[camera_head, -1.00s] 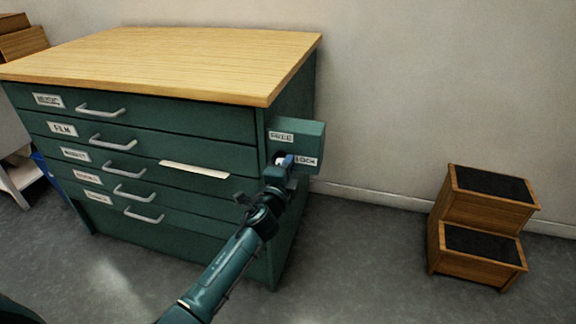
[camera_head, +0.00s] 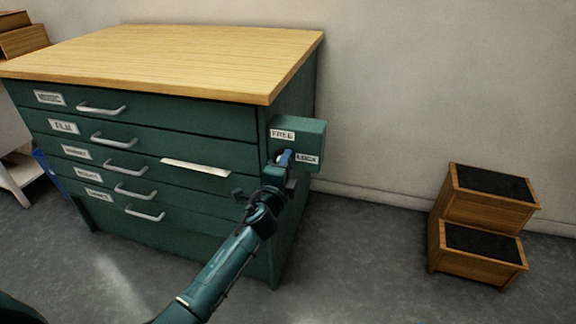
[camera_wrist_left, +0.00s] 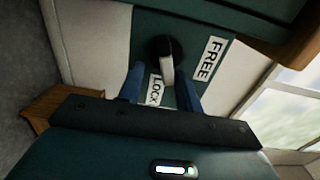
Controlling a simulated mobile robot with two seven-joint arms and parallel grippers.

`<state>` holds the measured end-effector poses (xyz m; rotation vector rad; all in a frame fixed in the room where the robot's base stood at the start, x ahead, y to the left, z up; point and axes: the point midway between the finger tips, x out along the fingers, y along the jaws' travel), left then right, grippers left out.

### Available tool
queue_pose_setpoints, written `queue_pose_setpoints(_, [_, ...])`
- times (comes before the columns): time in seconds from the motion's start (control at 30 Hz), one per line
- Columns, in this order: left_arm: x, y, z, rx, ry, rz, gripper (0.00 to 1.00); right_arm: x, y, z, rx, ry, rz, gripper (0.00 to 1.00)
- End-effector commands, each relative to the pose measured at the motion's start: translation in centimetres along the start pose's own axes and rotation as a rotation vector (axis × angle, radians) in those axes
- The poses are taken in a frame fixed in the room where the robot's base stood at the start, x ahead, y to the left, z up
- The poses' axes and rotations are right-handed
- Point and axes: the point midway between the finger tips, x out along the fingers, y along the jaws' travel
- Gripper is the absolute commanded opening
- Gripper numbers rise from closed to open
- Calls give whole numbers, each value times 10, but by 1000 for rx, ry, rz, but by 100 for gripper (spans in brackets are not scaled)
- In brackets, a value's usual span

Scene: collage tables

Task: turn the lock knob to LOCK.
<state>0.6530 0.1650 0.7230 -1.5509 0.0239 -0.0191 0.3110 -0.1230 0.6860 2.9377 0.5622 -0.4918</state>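The lock box (camera_head: 312,140) is a green block on the right side of the flat-file cabinet, with a FREE label (camera_head: 282,134) above and a LOCK label (camera_head: 307,158) lower right. In the left wrist view the lock knob (camera_wrist_left: 166,62) is a dark disc with a pale bar, near the FREE label (camera_wrist_left: 209,58) and the LOCK label (camera_wrist_left: 154,90). My left gripper (camera_head: 284,161) is at the box front, mostly hiding the knob in the head view. Its blue fingers (camera_wrist_left: 161,78) are apart, one on each side of the bar, with visible gaps. My right gripper is not in view.
The green cabinet (camera_head: 150,215) has several drawers with pale handles and a wooden top (camera_head: 180,60). A pale strip (camera_head: 195,167) lies along its front. A wooden step stool (camera_head: 480,225) stands at the right, with clear floor between.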

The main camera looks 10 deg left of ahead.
Motion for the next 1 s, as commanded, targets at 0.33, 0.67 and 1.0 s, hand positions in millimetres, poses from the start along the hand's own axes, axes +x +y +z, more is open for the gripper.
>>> queue_pose_setpoints(0.33, [-6, 1, -1, -3, 2, 2, 35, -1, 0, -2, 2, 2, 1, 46])
queue_pose_setpoints(0.67, [-70, 0, 0, -2, 1, 3, 35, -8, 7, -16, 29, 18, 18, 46])
queue_pose_setpoints(1.0, [-125, 1, 1, -1, -2, 2, 35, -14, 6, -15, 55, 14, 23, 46])
